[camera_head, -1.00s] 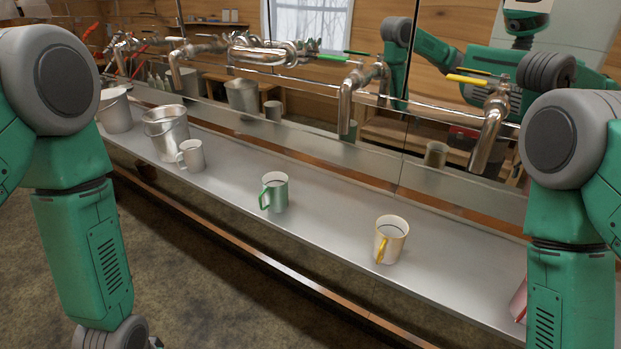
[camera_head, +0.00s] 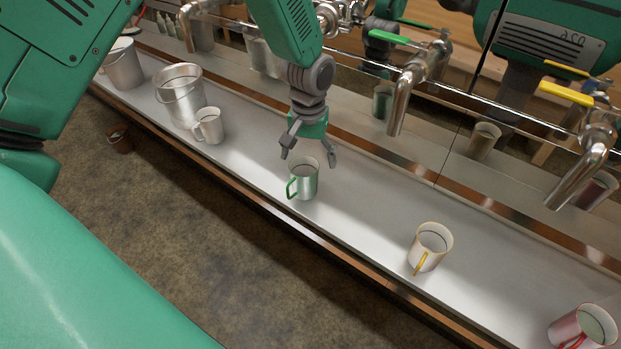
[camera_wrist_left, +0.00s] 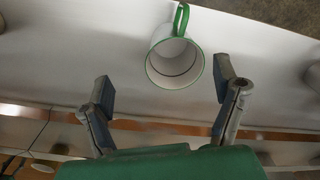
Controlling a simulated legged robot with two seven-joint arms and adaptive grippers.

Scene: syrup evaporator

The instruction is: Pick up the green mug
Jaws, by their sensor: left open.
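The green mug (camera_head: 303,180) stands upright on the metal shelf, with its green handle toward the front left. My left gripper (camera_head: 309,156) is open and points down just above and behind the mug's rim, with its fingers spread. In the left wrist view the mug (camera_wrist_left: 176,62), white inside with a green rim and handle, lies ahead of the open left fingers (camera_wrist_left: 165,90), nearer the right finger. It is not gripped. My right gripper is not in view.
A white mug (camera_head: 209,126) and metal buckets (camera_head: 181,98) stand to the left on the shelf (camera_head: 365,216). A yellow-handled mug (camera_head: 430,247) and a red-handled mug (camera_head: 583,328) stand to the right. Metal taps (camera_head: 403,95) hang over the back of the shelf, before a mirror.

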